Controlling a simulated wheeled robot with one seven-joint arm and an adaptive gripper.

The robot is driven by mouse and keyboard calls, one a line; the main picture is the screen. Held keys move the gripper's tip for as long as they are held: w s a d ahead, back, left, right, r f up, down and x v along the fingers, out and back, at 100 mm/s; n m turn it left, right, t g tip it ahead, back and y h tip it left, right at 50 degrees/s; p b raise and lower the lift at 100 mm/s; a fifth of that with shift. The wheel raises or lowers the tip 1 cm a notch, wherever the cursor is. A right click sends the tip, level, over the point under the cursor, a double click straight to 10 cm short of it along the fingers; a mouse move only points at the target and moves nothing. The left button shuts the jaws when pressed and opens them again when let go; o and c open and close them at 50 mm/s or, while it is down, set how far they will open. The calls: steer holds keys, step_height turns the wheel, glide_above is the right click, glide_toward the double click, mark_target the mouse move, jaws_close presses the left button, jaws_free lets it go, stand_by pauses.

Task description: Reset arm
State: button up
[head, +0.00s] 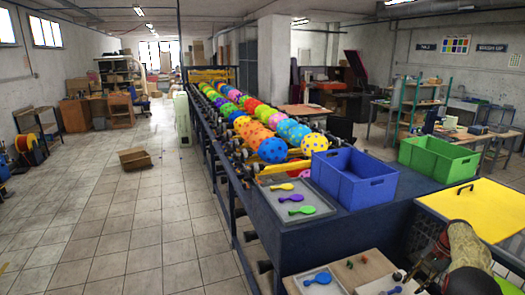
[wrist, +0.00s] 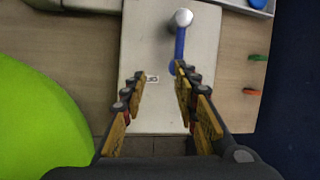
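My gripper (head: 424,272) is at the lower right of the head view, low over the work surface beside the yellow panel. In the wrist view my gripper (wrist: 160,76) is open. A clear gap shows between its fingers, with nothing held. Below them lies a pale plate (wrist: 150,55) with a small label. A blue lever (wrist: 180,45) with a round whitish knob (wrist: 183,17) stands at the plate, close to the right fingertip; I cannot tell whether they touch. A large bright green shape (wrist: 35,115) fills the left side; what it is cannot be told.
A blue crate (head: 352,182), a green crate (head: 438,160) and a yellow panel (head: 478,208) are near my arm. A grey tray (head: 271,207) holds flat balloons; another tray (head: 301,281) holds a blue one. Spotted balloons (head: 272,150) line the long machine. The tiled floor (head: 130,235) at left is mostly clear.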

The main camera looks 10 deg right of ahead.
steer(key=s+a+r+n+h+b, duration=0.1)
steer(key=s+a+r+n+h, duration=0.15)
steer(key=s+a+r, duration=0.75)
steer(key=s+a+r+n+h+b, duration=0.15)
steer(key=a+r+n, duration=0.25)
steer(key=a, duration=1.2)
steer(key=s+a+r+n+t+b, duration=0.2)
steer(key=s+a+r+n, duration=0.1)
steer(key=s+a, duration=0.7)
steer(key=s+a+r+n+t+b, duration=0.2)
steer(key=s+a+r+n+b, duration=0.1)
steer(key=s+a, duration=0.8)
steer(key=shift+s+a+r+n+t, duration=0.35)
steer(key=shift+a+n, duration=0.3)
steer(key=shift+a, duration=0.5)
steer(key=shift+w, duration=0.1)
